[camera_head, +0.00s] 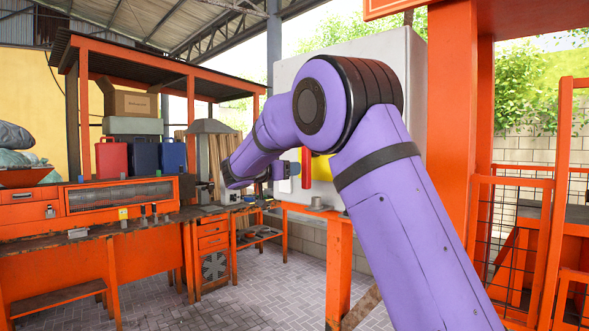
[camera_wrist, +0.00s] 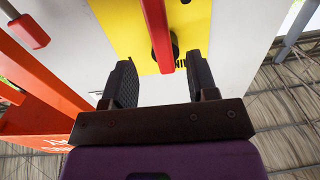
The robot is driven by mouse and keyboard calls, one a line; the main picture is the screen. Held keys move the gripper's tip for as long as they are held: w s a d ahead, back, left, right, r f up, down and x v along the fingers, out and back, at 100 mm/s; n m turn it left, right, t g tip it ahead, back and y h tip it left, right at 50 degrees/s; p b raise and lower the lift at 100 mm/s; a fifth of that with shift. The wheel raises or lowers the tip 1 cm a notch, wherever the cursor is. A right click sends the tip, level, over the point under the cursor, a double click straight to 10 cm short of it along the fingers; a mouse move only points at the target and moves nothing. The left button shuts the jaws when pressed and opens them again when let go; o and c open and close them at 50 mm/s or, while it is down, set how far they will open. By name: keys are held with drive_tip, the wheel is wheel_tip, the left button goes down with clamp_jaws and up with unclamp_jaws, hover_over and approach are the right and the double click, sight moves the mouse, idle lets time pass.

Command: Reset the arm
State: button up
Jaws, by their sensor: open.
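My purple arm reaches across the head view from the lower right toward a grey-white cabinet. My gripper (camera_wrist: 163,85) shows in the wrist view with its two dark fingers spread apart and nothing between them. A red lever (camera_wrist: 157,30) on a yellow plate (camera_wrist: 120,30) lies just beyond the fingertips; I cannot tell how far. In the head view the red lever (camera_head: 306,168) and yellow plate (camera_head: 322,168) show beside my forearm, partly hidden by it.
An orange workbench (camera_head: 90,222) stands at the left, with red and blue cases (camera_head: 111,158) and a cardboard box (camera_head: 130,100) above it. An orange post (camera_head: 340,268) stands below my arm. An orange frame with mesh (camera_head: 510,225) is at the right. Paved floor (camera_head: 262,290) is open between.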

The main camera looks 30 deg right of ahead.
drive_tip(key=shift+a, duration=0.15)
drive_tip(key=shift+s, duration=0.15)
drive_tip(key=s+d+f+n+g+y, duration=0.1)
drive_tip(key=s+f+n+y, duration=0.2)
drive_tip(key=s, duration=0.8)
drive_tip(key=s+d+f+n+g+y, duration=0.1)
drive_tip(key=s+d+n+g+y, duration=0.3)
drive_tip(key=s, duration=0.7)
drive_tip(key=s+a+f+n+t+y, duration=0.1)
drive_tip(key=s+a+f+n+y, duration=0.1)
drive_tip(key=s, duration=0.6)
drive_tip(key=s+a+f+n+t+y, duration=0.1)
drive_tip(key=s+a+f+n+y, duration=0.1)
drive_tip(key=s+a+f+y, duration=0.2)
drive_tip(key=s+a+f+n+t+y, duration=0.2)
drive_tip(key=s+a, duration=0.5)
drive_tip(key=s, duration=0.5)
drive_tip(key=shift+s+a+f+n+y, duration=0.35)
drive_tip(key=shift+f+n+y, duration=0.3)
drive_tip(key=shift+y, duration=0.35)
